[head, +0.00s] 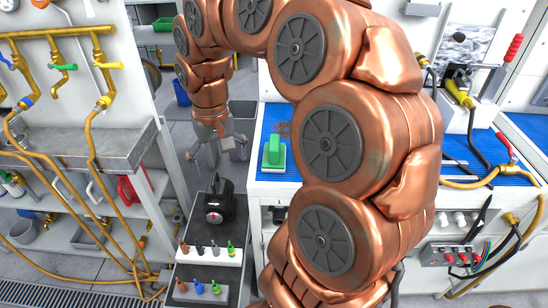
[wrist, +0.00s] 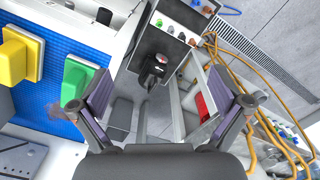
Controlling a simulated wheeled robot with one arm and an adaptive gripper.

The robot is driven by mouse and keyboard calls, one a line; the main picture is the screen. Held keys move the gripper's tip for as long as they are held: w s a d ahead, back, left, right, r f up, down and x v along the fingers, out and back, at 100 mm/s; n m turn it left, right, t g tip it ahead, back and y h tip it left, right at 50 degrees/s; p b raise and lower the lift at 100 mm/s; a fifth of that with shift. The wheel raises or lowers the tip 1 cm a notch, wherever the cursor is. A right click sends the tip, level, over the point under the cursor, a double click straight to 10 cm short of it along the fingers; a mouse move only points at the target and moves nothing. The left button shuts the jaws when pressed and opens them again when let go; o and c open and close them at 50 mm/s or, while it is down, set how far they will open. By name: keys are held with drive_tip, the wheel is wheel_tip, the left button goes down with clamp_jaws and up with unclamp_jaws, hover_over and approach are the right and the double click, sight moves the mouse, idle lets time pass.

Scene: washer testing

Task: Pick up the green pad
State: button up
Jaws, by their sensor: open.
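The green pad (head: 274,157) lies on the blue mat (head: 267,117) of the white bench, left of my arm in the head view. It also shows at the left of the wrist view (wrist: 76,80). My gripper (head: 215,150) is open and empty, its fingers spread wide. It hangs to the left of the pad, beyond the bench edge and over the gap beside it. In the wrist view the gripper (wrist: 161,103) has nothing between its fingers. The left finger is near the pad in the picture but appears apart from it.
A yellow block (wrist: 18,57) stands beside the pad. A black device (head: 217,205) sits on a narrow stand, with small coloured bottles (head: 208,249) nearer. Yellow hoses (head: 92,150) and shelving fill the left side. Cables and a yellow-handled tool (head: 460,93) occupy the right bench.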

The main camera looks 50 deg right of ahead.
sight(275, 141)
drive_tip(key=w+d+f+m+b, duration=0.1)
drive_tip(key=d+m, duration=0.1)
drive_tip(key=d, duration=0.5)
drive_tip(key=w+d+f+m+b, duration=0.1)
drive_tip(key=d+f+m, duration=0.1)
drive_tip(key=d, duration=0.5)
drive_tip(key=w+d+f+m, duration=0.1)
drive_tip(key=d+f+m, duration=0.1)
drive_tip(key=d, duration=0.5)
drive_tip(key=shift+d+f+b, duration=0.15)
drive_tip(key=shift+d+b, duration=0.2)
drive_tip(key=shift+b, duration=0.05)
drive_tip(key=shift+d+f, duration=0.1)
drive_tip(key=shift+f, duration=0.4)
drive_tip(key=shift+a+f+p, duration=0.2)
drive_tip(key=shift+f+p, duration=0.55)
drive_tip(key=shift+f, duration=2.65)
drive_tip(key=shift+c, duration=0.3)
drive_tip(key=c, duration=1.2)
